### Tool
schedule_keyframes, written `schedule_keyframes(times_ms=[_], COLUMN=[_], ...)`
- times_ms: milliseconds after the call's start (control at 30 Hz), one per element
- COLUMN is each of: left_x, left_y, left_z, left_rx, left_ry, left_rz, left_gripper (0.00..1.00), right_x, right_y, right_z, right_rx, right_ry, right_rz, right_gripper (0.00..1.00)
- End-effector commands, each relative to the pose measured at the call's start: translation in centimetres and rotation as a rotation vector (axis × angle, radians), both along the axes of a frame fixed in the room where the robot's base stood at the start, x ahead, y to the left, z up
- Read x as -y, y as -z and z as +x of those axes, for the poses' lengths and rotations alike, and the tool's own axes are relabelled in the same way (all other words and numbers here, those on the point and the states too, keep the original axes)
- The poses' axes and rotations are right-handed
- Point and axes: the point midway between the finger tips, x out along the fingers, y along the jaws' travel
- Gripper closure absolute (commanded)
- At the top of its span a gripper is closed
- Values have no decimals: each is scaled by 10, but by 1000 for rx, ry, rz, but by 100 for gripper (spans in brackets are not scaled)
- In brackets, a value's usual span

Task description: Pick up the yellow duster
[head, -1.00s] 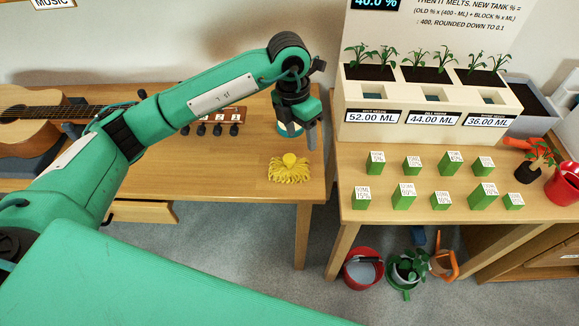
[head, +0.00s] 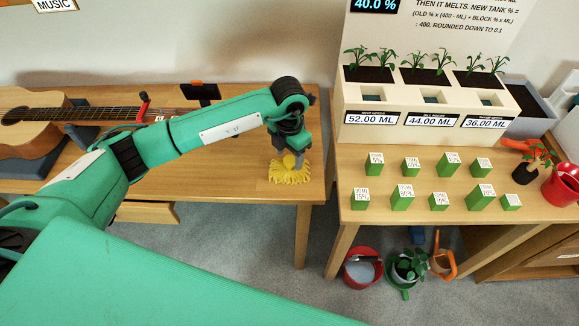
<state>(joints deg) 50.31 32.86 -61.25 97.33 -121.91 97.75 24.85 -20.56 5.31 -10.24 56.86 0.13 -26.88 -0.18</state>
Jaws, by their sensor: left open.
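The yellow duster (head: 290,174) lies on the wooden table on the left, near its right edge. It has a fringed yellow base and a rounded yellow knob on top. My left gripper (head: 292,156) is open and points down at the duster, with its fingers at the knob. The fingers partly cover the knob, and I cannot tell whether they touch it. My right gripper is not in view.
A guitar (head: 45,115) lies on the left of the same table, with a dark stand (head: 200,92) behind my arm. A second table (head: 400,207) to the right holds several green blocks and a planter (head: 425,100). A gap separates the tables.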

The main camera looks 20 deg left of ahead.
Motion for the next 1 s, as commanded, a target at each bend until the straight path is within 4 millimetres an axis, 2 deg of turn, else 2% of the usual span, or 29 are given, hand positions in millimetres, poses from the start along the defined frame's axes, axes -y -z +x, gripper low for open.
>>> schedule_keyframes(times_ms=[200,467,567,733,1000], left_x=[1,1,1,1,1], left_y=[26,30,29,29,28], left_z=[0,0,1,1,1], left_rx=[-1,0,1,1,1], left_ry=[0,1,0,0,0], left_rz=[0,0,0,0,0], left_gripper=[43,43,59,92,92], right_x=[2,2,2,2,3], right_y=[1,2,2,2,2], right_z=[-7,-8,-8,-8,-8], right_rx=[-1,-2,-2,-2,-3], right_ry=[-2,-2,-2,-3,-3], right_rz=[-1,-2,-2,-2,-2], right_gripper=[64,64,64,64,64])
